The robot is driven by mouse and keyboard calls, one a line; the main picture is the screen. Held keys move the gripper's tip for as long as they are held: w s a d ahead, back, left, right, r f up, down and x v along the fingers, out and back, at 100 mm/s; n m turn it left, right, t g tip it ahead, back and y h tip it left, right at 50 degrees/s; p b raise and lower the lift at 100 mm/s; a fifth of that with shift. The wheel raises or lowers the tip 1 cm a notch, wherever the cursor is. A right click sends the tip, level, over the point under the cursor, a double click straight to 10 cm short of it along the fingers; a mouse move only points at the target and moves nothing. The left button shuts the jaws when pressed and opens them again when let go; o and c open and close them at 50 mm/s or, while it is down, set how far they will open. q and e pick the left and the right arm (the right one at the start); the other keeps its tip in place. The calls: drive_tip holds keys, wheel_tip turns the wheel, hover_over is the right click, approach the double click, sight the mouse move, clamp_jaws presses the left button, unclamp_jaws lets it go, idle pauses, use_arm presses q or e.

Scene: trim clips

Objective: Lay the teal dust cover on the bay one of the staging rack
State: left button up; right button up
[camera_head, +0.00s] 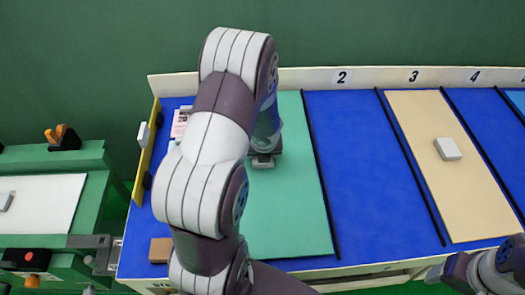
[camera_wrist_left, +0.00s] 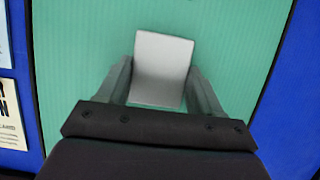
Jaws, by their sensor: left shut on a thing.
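The teal dust cover (camera_head: 292,205) is a flat ribbed sheet with a pale grey grip block on it. It spans the leftmost bay of the blue staging rack (camera_head: 356,175), left of the first black divider, and looks level. I cannot tell whether it rests fully on the rack floor. My left gripper (camera_head: 263,160) is shut on the cover's grip block (camera_wrist_left: 162,68), with one finger on each side in the left wrist view. My arm hides the cover's left part and the bay one number. My right gripper (camera_head: 438,272) is at the lower right, its jaws unclear.
A cream cover (camera_head: 450,185) with a grey block lies in bay 3. Bay 2 is bare blue. A green stand (camera_head: 55,220) with a white sheet is at the left. A yellow side panel (camera_head: 147,150) edges the rack. A small brown block (camera_head: 160,250) sits at front left.

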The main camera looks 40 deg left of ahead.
use_arm(q)
drive_tip(key=shift+f+b, duration=0.45)
drive_tip(key=shift+b, duration=0.05)
drive_tip(key=o, duration=1.4)
